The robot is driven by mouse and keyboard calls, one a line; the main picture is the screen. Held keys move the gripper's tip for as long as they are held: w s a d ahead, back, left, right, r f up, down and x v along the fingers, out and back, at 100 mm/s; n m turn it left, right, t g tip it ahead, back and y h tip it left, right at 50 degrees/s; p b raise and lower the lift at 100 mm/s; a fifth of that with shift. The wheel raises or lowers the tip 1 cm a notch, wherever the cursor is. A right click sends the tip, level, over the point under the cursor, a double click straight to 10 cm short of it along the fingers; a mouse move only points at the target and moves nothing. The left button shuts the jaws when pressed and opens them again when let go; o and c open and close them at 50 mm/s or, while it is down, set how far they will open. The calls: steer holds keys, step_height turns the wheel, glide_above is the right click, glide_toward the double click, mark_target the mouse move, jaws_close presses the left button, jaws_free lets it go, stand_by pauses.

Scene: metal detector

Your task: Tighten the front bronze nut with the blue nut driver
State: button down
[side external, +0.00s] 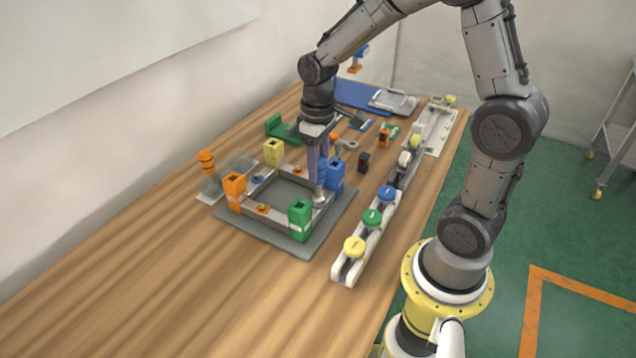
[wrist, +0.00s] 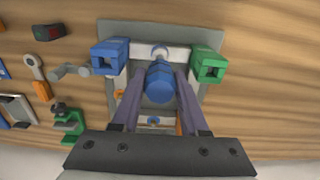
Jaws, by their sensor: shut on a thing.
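My gripper (wrist: 158,95) is shut on the blue nut driver (wrist: 158,84), seen end-on by its blue handle in the wrist view. In the side view my gripper (side external: 322,168) points down over the frame, and the driver's grey shaft (side external: 319,196) reaches the bar between the blue and green posts. The grey square frame (side external: 238,205) has corner posts: blue (side external: 336,172), green (side external: 300,215), orange (side external: 234,186) and yellow (side external: 273,152). Any nut under the driver tip is hidden; contact cannot be told.
A white rack (side external: 343,268) with yellow, green and blue round-topped pieces stands right of the frame. A green clamp-like piece (side external: 281,129) and small dark and orange blocks lie behind. An orange stacked piece (side external: 206,161) stands left. The near table is clear.

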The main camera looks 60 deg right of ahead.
steer(key=shift+r, duration=2.25)
steer(key=shift+r, duration=3)
